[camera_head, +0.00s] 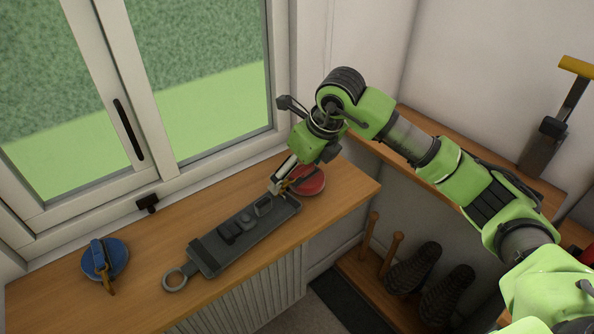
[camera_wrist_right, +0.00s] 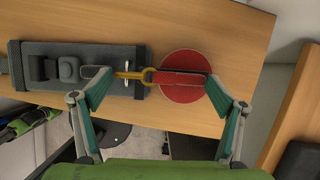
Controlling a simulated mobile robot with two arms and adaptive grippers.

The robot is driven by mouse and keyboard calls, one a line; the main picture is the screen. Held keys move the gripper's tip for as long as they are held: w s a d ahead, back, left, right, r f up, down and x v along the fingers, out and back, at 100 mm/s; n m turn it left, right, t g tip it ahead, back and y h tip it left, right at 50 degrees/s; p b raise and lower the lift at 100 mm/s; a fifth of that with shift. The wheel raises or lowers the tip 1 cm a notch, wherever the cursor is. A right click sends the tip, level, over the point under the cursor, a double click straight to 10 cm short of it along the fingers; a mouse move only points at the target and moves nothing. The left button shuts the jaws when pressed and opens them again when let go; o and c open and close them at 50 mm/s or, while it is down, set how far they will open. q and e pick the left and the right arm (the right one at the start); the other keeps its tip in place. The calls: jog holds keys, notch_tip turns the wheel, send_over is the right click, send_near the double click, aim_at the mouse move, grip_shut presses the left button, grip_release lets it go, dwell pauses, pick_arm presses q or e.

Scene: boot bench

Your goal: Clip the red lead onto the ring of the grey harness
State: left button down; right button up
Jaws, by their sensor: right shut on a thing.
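The red lead (camera_wrist_right: 180,78) has a brass clip (camera_wrist_right: 148,75) that reaches over the harness's near end in that view. A round red piece (camera_head: 308,181) lies beneath the lead on the bench. My right gripper (camera_head: 277,187) is shut on the red lead, whose length spans between the fingertips (camera_wrist_right: 160,80). My left gripper is not in view.
A blue lead with a brass clip (camera_head: 101,265) lies on a round blue piece (camera_head: 118,250) at the bench's left. The window (camera_head: 145,100) stands behind. Boots (camera_head: 412,268) and wooden pegs are below right. Bare wood (camera_head: 150,225) lies behind the harness.

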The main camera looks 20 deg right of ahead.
jog(key=shift+f+b, duration=0.35)
jog(key=shift+f, duration=0.1)
jog(key=shift+r, duration=0.1)
dwell(0.5)
jog(key=o, duration=1.4)
